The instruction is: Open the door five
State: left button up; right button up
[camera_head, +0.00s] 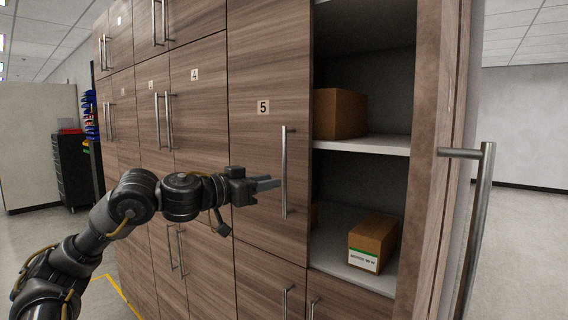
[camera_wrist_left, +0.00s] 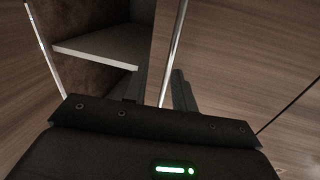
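Door five (camera_head: 262,130) is a brown wood-grain cabinet door with a "5" label (camera_head: 263,107). It looks shut, level with the panels beside it. Its upright metal bar handle (camera_head: 285,150) is near its right edge, and a bar handle also shows in the left wrist view (camera_wrist_left: 175,48). My left gripper (camera_head: 271,184) reaches in from the left, its fingertips at the lower part of the handle. In the left wrist view the fingers (camera_wrist_left: 163,92) look apart, with the bar running down between them; contact cannot be made out. My right gripper is out of view.
Right of door five an open compartment holds cardboard boxes (camera_head: 340,113) (camera_head: 373,243) on grey shelves (camera_head: 362,145). An opened door with a large handle (camera_head: 478,205) stands at the right. Other shut doors lie left and below. Floor at far right is clear.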

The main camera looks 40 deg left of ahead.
aim_at(281, 159)
pick_arm(q)
jog(key=s+a+r+n, duration=0.1)
jog(key=s+a+r, duration=0.15)
jog(key=r, duration=0.25)
jog(key=w+d+p, duration=0.2)
jog(key=w+p, duration=0.4)
jog(key=w, duration=0.4)
jog(key=shift+f, duration=0.3)
jog(key=shift+d, duration=0.1)
grip_shut()
